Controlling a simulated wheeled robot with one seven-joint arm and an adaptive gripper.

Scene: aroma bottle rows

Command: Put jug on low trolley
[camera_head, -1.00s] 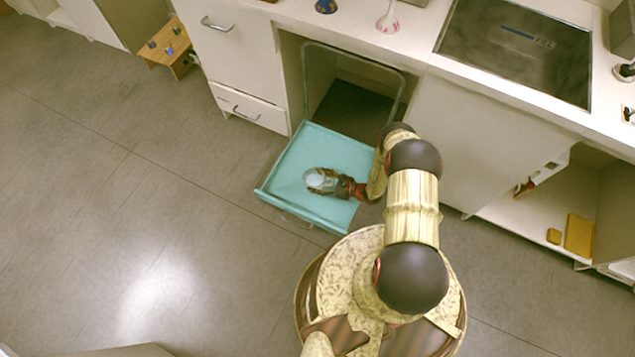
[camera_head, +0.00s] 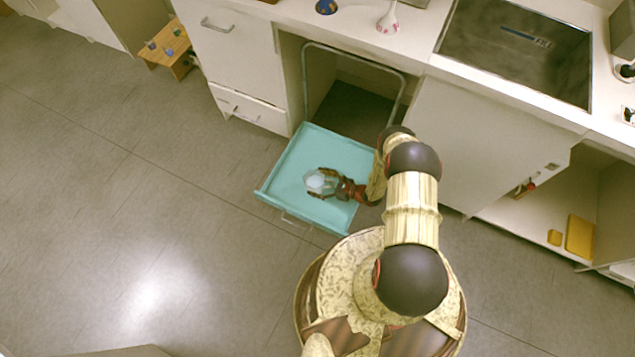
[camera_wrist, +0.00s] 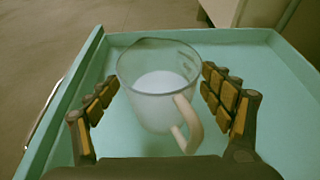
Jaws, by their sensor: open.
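The jug (camera_wrist: 158,88) is clear, with a pale handle and a whitish content or base. It stands upright on the turquoise low trolley (camera_head: 285,180), seen in the head view. The trolley's tray and raised rim also show in the wrist view (camera_wrist: 285,125). My gripper (camera_wrist: 160,95) is open, with one finger on each side of the jug and gaps between the fingers and the glass. In the head view the jug (camera_head: 315,181) shows between the fingers of my gripper (camera_head: 318,183).
The trolley stands partly out of an open bay under the counter (camera_head: 420,40). A white drawer cabinet (camera_head: 235,60) is on the left and a closed cabinet front (camera_head: 480,150) on the right. The floor (camera_head: 130,200) at left is clear.

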